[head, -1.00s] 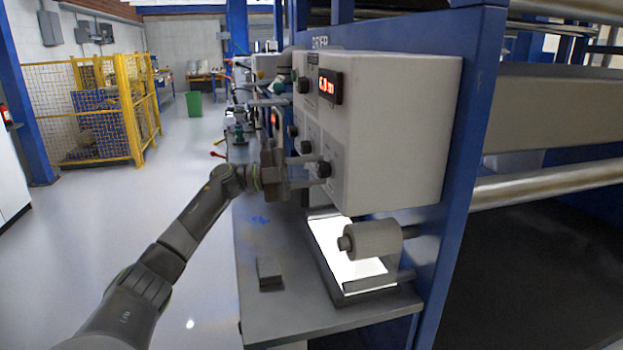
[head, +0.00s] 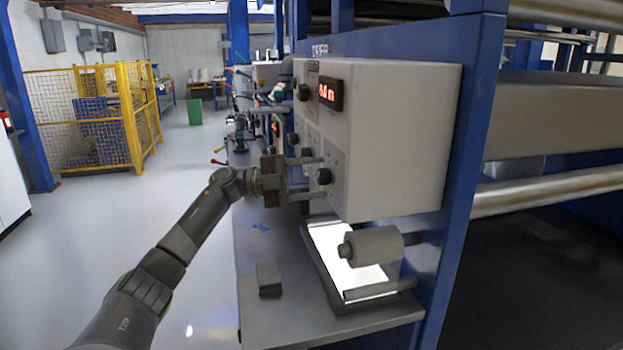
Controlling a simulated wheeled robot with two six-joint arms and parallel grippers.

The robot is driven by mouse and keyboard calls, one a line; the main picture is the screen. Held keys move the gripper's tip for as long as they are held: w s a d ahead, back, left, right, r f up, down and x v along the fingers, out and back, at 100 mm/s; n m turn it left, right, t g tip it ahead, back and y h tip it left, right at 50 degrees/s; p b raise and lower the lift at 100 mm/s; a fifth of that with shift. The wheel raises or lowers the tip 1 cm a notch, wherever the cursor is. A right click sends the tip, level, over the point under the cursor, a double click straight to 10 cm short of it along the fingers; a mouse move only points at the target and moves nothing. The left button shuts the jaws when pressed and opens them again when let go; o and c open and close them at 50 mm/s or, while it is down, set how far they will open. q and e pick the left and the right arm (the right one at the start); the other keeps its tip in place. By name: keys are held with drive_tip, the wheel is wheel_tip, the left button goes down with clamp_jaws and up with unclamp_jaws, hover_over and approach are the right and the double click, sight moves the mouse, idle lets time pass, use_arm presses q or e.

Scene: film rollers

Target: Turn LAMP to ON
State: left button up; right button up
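The grey control box (head: 400,140) carries several dark knobs on its left-facing panel. The lowest front knob (head: 324,177) is beside my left gripper (head: 316,177). The gripper's two fingers are apart, one above and one below this knob's level, with nothing visibly clamped between them. I cannot tell whether they touch the knob. The panel labels, including any LAMP label, are too small to read. A flat light panel (head: 328,235) under the box glows bright white. My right gripper is not in view.
A red-digit display (head: 330,92) is on the box. A blue frame (head: 470,150) stands right of the box. The floor at left is clear.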

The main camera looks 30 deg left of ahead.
use_arm(q)
drive_tip(key=b+v, duration=0.4)
drive_tip(key=v, duration=1.3)
drive_tip(key=shift+s+a, duration=0.15)
drive_tip(key=shift+r, duration=0.1)
